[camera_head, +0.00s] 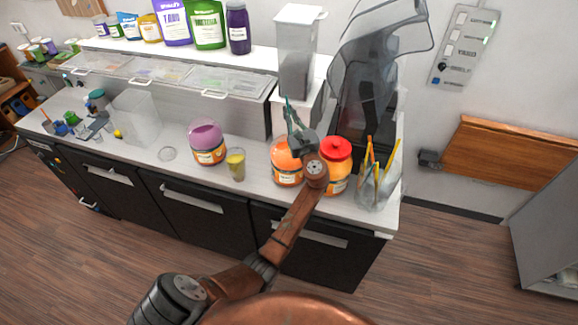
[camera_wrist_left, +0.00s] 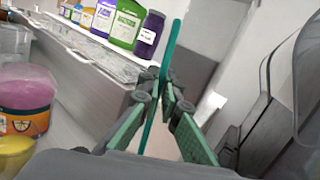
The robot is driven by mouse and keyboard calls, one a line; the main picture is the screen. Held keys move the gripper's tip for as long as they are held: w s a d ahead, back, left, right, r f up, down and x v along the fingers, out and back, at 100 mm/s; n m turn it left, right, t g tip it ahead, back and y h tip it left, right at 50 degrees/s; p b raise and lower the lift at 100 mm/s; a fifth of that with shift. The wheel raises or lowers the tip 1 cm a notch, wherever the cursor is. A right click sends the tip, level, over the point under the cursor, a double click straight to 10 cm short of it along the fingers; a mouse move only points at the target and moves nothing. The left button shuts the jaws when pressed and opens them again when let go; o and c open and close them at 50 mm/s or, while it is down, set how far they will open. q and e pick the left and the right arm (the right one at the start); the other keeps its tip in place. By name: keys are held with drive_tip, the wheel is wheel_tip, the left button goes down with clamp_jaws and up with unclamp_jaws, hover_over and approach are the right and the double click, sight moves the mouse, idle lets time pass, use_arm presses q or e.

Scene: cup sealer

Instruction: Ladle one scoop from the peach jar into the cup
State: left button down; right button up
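My left gripper (camera_head: 296,131) is above the orange peach jar (camera_head: 286,173), whose top it partly hides. A thin teal handle, seemingly the ladle's (camera_head: 287,108), rises from between its fingers. In the left wrist view the teal handle (camera_wrist_left: 171,45) runs between the green-padded fingers (camera_wrist_left: 165,103), which are closed on it. The ladle's bowl is hidden, so I cannot tell whether it is in the jar. A clear cup (camera_head: 236,165) with yellowish content stands left of the peach jar. My right gripper is not in view.
A pink-topped jar (camera_head: 207,142) stands behind and left of the cup. A red-lidded jar (camera_head: 336,168) is close right of the peach jar, with a clear holder of yellow sticks (camera_head: 375,187) beyond. A dark machine (camera_head: 368,110) stands behind. Some counter is free left of the cup.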

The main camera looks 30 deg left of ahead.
use_arm(q)
drive_tip(key=shift+f+b, duration=0.45)
drive_tip(key=shift+f, duration=0.45)
drive_tip(key=shift+r, duration=0.1)
idle(0.4)
wheel_tip(320, 180, up, 15)
drive_tip(key=p, duration=1.3)
drive_tip(key=shift+f, duration=0.3)
idle(1.0)
